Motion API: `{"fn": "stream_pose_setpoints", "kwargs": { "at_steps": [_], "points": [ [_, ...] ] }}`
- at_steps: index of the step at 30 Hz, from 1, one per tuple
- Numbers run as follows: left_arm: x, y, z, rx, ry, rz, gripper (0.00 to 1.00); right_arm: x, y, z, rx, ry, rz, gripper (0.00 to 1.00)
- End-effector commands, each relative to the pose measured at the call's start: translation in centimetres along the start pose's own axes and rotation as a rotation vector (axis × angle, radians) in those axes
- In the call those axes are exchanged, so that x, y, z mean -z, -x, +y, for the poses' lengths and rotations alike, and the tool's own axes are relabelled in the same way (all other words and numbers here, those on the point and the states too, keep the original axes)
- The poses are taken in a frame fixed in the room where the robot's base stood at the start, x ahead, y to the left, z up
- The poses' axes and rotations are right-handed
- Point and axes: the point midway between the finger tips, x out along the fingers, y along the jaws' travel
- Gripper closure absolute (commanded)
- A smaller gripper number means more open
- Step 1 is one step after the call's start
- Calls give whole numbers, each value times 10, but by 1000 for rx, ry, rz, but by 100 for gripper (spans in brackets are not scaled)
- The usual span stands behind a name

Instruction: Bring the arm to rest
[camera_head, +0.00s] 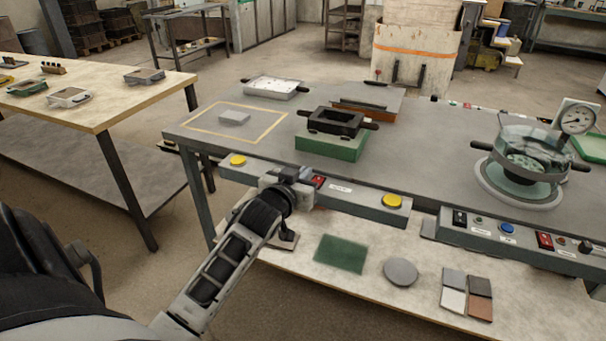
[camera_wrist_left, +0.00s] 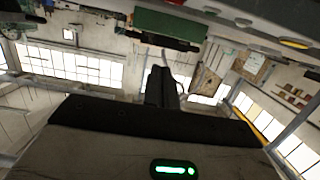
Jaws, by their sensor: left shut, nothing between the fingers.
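My left arm comes in from the lower left in the head view, with its gripper (camera_head: 292,174) at the front edge of the grey workbench (camera_head: 410,150), by the left control strip. In the wrist view the dark fingers (camera_wrist_left: 162,75) are together, with nothing between them. From the head view I cannot tell whether the gripper touches the strip. My right arm and gripper are not in view.
A black mould frame on a green block (camera_head: 330,146) stands behind the gripper. A glass-lidded pot (camera_head: 533,150) with a gauge (camera_head: 577,119) is at the right. A lower shelf holds a green pad (camera_head: 340,254) and grey disc (camera_head: 400,271).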

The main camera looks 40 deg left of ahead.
Motion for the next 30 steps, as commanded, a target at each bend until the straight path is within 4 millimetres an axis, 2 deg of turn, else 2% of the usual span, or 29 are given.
{"fn": "stream_pose_setpoints", "kwargs": {
  "at_steps": [11, 14, 16, 20, 24, 27, 30],
  "points": [
    [-1, 0, 1, -1, -1, -2, 100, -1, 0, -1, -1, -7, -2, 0],
    [-15, 7, 10, -23, -18, -27, 100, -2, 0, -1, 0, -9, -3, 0],
    [-37, 20, 25, -60, -43, -67, 100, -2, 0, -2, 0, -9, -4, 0],
    [-97, 67, 68, -173, -107, -179, 100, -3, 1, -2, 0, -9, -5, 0],
    [-155, 135, 115, -312, -156, -301, 100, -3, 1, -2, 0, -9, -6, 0],
    [-182, 181, 141, -397, -170, -372, 100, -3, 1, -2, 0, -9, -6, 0],
    [-198, 217, 159, -457, -175, -420, 100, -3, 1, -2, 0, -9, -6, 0]
  ]
}}
